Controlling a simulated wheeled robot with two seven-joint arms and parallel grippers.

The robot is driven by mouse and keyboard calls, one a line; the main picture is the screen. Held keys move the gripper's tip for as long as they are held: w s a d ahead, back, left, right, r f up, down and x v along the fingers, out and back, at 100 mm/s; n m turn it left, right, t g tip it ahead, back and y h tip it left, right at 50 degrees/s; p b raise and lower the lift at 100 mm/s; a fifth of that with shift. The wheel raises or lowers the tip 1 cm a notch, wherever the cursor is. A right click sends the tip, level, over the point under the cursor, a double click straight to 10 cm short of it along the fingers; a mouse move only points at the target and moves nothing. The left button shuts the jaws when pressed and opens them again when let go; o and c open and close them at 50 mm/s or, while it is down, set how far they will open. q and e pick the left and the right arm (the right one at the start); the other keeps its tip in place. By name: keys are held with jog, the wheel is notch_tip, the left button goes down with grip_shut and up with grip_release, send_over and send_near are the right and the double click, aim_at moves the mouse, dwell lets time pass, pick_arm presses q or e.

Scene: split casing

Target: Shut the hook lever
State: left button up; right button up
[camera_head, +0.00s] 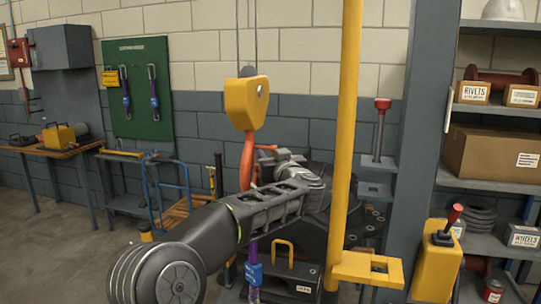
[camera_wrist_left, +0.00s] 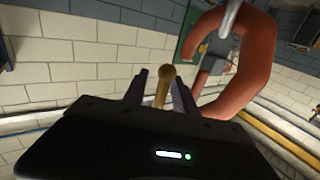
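An orange-red hook (camera_head: 247,160) hangs below a yellow hook block (camera_head: 245,102) in the head view. A short orange-red lever (camera_head: 266,148) sticks out to the right of the hook's upper part. My left gripper (camera_head: 285,158) is just right of the hook, its fingers hard to make out there. In the left wrist view the thick hook (camera_wrist_left: 262,65) curves at the upper right. The left fingers (camera_wrist_left: 160,88) stand apart there, with a brass-coloured rod with a round end (camera_wrist_left: 167,72) between them. A gap shows beside the left finger; contact is unclear. My right gripper is out of view.
A yellow post (camera_head: 346,130) stands upright right of the hook, close to my left arm. A yellow box with a red-knobbed control lever (camera_head: 437,260) is at the lower right. Shelves (camera_head: 500,120) with boxes fill the right side. A blue cart (camera_head: 165,190) stands at the left.

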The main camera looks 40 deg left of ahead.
pick_arm(q)
grip_shut()
dwell(0.4)
jog(key=n+y+b, duration=0.1)
jog(key=b, duration=0.2)
jog(key=r+n+t+y+b, duration=0.1)
jog(key=y+b, duration=0.1)
jog(key=b, duration=0.1)
jog(key=w+n+y+b, duration=0.1)
jog(key=n+b, duration=0.1)
jog(key=b, duration=0.2)
jog(key=shift+a+r+t+y, duration=0.15)
jog(key=shift+t+y, duration=0.25)
jog(key=shift+r+n, duration=0.25)
jog(key=shift+n, duration=0.05)
